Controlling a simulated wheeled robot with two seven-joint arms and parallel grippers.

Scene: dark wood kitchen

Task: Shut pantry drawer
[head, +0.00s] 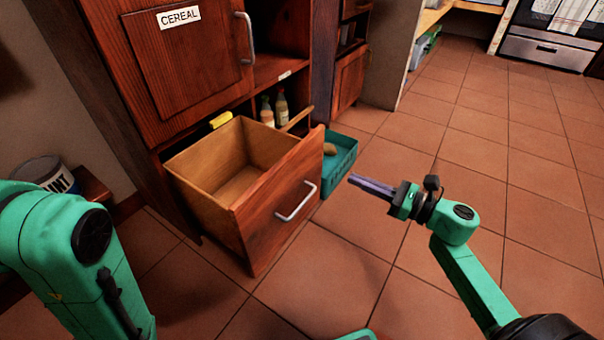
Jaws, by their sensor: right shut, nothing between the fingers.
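The pantry drawer (278,212) is pulled out of the dark wood pantry cabinet (183,62). Its wooden box looks empty, and its front carries a silver bar handle (297,203). My right gripper (352,180) is to the right of the drawer front, apart from it and from the handle. Its fingers are shut with nothing between them and point left toward the drawer. My left arm comes in at the lower left, but its gripper is not in view.
A teal crate (342,165) with a brownish item stands on the floor behind the drawer front. Bottles (281,108) stand on a low shelf. A paint can (45,175) is at the left. The tiled floor (480,190) at the right is clear.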

